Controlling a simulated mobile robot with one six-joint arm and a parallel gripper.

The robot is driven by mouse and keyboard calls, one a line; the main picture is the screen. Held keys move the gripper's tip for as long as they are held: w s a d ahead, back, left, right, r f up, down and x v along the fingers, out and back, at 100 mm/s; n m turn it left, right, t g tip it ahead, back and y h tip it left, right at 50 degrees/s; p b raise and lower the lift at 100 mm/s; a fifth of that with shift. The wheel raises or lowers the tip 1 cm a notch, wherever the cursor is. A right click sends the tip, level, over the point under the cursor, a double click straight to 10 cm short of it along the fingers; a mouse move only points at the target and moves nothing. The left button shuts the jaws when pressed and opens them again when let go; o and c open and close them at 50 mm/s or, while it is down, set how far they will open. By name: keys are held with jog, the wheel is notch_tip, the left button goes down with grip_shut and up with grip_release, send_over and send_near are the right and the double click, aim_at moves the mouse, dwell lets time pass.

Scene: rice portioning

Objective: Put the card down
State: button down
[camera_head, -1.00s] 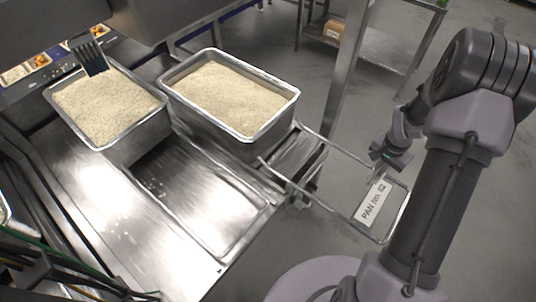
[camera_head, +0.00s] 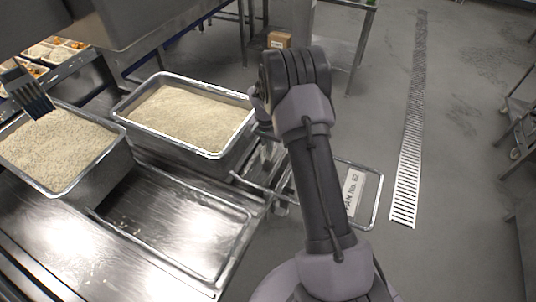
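The white card (camera_head: 353,188) with printed "PAN No." lettering lies inside the wire frame (camera_head: 377,202) to the right of my arm. The arm covers part of the frame and comes close to the card's left edge. My gripper is hidden behind my own arm, which reaches up and toward the far pan. I cannot see its fingers or whether they hold anything.
A steel pan of rice (camera_head: 246,128) stands behind and left of my arm. A second rice pan (camera_head: 97,187) is at the left, with a dark slotted tool (camera_head: 30,95) above it. An empty shallow tray (camera_head: 150,250) lies in front. Open floor with a drain grate (camera_head: 407,170) is at the right.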

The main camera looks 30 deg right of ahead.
jog(key=shift+f+b, duration=0.5)
jog(key=shift+f, duration=1.1)
jog(key=shift+f, duration=0.2)
jog(key=c, duration=1.6)
grip_release()
